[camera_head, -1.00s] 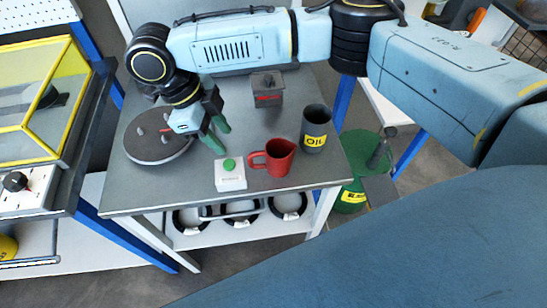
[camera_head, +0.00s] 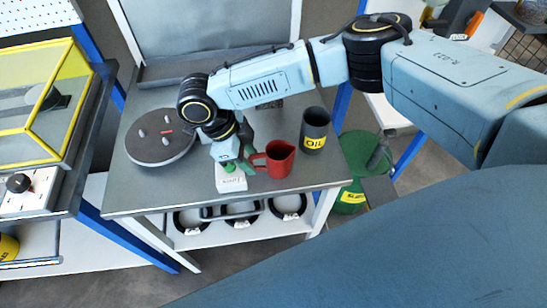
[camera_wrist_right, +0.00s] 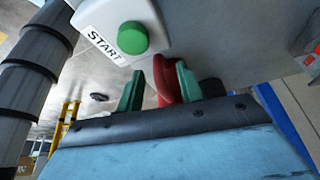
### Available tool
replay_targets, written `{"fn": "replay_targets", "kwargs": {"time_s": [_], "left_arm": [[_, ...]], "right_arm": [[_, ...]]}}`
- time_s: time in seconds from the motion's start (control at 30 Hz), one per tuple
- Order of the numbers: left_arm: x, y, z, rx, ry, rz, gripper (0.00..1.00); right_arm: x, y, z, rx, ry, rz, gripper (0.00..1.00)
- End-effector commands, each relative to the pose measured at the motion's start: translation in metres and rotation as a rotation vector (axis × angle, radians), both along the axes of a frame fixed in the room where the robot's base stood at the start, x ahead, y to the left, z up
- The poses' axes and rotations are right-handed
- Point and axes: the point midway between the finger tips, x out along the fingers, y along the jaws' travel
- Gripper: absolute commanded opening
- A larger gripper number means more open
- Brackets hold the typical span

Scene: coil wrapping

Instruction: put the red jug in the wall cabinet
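The red jug (camera_head: 279,160) stands upright on the grey table, its handle towards the left. My right gripper (camera_head: 246,165) is low at the handle side of the jug, pointing down. In the right wrist view my green fingers (camera_wrist_right: 160,90) are apart, with part of the red jug (camera_wrist_right: 164,75) showing between them. A gap shows beside the left finger; whether the right finger touches the jug I cannot tell. The wall cabinet cannot be made out in these views. My left gripper is not in view.
A white box with a green START button (camera_wrist_right: 132,38) sits close to my right gripper; it also shows in the head view (camera_head: 231,182). A dark oil can (camera_head: 314,130) stands right of the jug. A round pegged disc (camera_head: 160,150) lies at left.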

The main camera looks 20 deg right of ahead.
Motion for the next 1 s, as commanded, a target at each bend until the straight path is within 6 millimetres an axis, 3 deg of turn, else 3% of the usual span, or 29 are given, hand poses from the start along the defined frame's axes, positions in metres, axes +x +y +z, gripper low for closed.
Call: {"fn": "replay_targets", "kwargs": {"time_s": [0.13, 0.37, 0.67, 1.0], "left_arm": [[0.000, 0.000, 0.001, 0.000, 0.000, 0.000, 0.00], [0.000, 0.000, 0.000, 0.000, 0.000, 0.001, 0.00], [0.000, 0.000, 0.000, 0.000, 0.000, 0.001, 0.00], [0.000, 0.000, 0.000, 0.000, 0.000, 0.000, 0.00]], "right_arm": [[-0.005, -0.008, -0.020, -0.001, 0.000, 0.000, 0.37], [-0.006, -0.009, -0.024, 0.000, -0.001, 0.000, 0.37], [-0.005, -0.009, -0.024, 0.000, -0.001, 0.000, 0.00], [-0.005, -0.009, -0.024, 0.000, -0.001, 0.000, 0.00]]}}
